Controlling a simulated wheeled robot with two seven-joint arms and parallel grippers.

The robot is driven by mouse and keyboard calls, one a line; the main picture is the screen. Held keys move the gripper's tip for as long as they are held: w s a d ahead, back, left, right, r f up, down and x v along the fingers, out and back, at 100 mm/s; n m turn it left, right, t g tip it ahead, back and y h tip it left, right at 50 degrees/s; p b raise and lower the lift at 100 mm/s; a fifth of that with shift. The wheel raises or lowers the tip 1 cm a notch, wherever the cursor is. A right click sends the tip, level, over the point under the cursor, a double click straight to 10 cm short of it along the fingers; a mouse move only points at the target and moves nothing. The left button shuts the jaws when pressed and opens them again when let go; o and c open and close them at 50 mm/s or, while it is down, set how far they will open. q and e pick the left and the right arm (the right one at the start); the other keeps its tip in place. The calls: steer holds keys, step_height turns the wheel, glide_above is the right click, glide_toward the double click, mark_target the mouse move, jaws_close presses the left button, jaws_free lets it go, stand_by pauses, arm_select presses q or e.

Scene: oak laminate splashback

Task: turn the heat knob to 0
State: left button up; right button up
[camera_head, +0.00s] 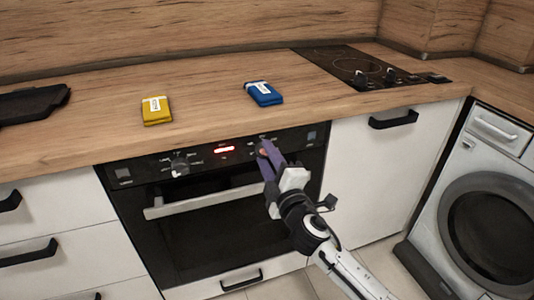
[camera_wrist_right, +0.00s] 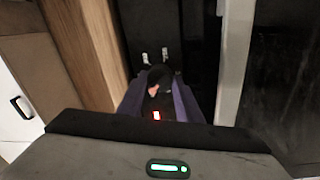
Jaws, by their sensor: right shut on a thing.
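The black oven control panel (camera_head: 224,150) has a red lit display (camera_head: 224,150) at its middle. My right gripper (camera_head: 267,150) reaches the right part of this panel, with its purple fingers closed around a knob. In the right wrist view the dark round heat knob (camera_wrist_right: 159,74) sits between the two fingers of my right gripper (camera_wrist_right: 158,92). The fingers hide most of this knob in the head view, and its setting cannot be read. Another knob (camera_head: 180,166), silver-grey, is on the left part of the panel and untouched. My left gripper is not in view.
The oven handle (camera_head: 205,200) sticks out below the panel. A yellow packet (camera_head: 156,111) and a blue packet (camera_head: 263,93) lie on the wooden counter (camera_head: 205,95) above. A black hob (camera_head: 360,68) is at the back right, and a washing machine (camera_head: 480,200) stands at the right.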

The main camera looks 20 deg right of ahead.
steer(key=shift+r+n+p, duration=0.1)
steer(key=shift+n+p, duration=0.25)
steer(key=shift+n, duration=0.65)
steer(key=n+p, duration=0.2)
steer(key=n, duration=0.3)
steer(key=shift+n+y, duration=0.3)
steer(key=shift+n, duration=0.1)
steer(key=n+p, duration=0.2)
steer(key=n, duration=0.1)
steer(key=shift+d+n, duration=0.1)
steer(key=shift+n, duration=0.2)
steer(key=shift+n+p, duration=0.5)
steer(key=shift+n, duration=1)
steer(key=o, duration=1)
steer(key=shift+o, duration=0.2)
